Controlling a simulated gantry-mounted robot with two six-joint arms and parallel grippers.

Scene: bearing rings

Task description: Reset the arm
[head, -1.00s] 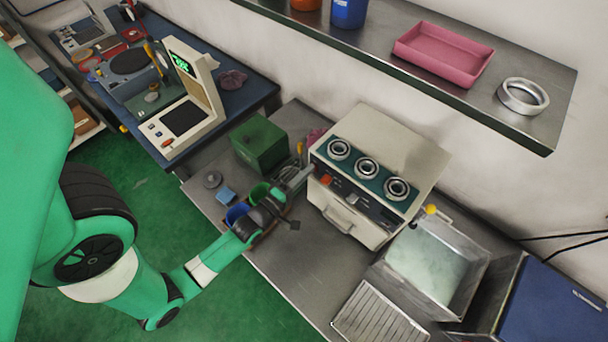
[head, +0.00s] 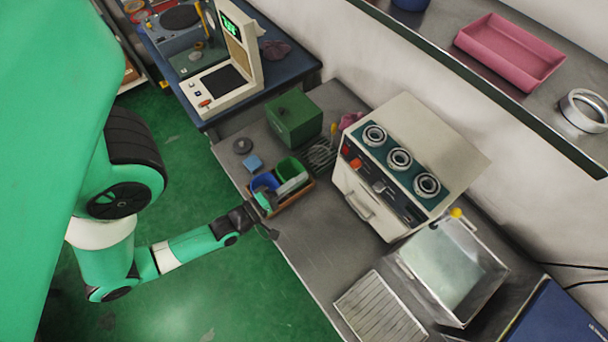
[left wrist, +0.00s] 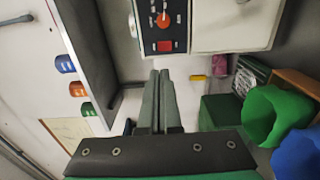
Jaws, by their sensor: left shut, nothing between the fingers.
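My left gripper (head: 298,182) is shut and empty. In the head view its grey fingers lie across the small blue and green bins on the bench. In the left wrist view the closed fingers (left wrist: 160,75) point towards the front of the beige machine (left wrist: 235,25), with a gap I cannot measure. Three bearing rings sit in a row on the teal panel of the machine (head: 450,150): one ring (head: 374,135), a second (head: 399,159) and a third (head: 427,185). A larger silver ring (head: 585,112) lies on the wall shelf. My right gripper is not visible.
The green bin (head: 288,168) and blue bin (head: 264,182) stand in a wooden tray beside a green box (head: 294,118). A metal basin (head: 455,270) and a slatted rack (head: 380,310) are at the front right. A pink tray (head: 510,50) is on the shelf. Bare bench (head: 310,240) lies before the machine.

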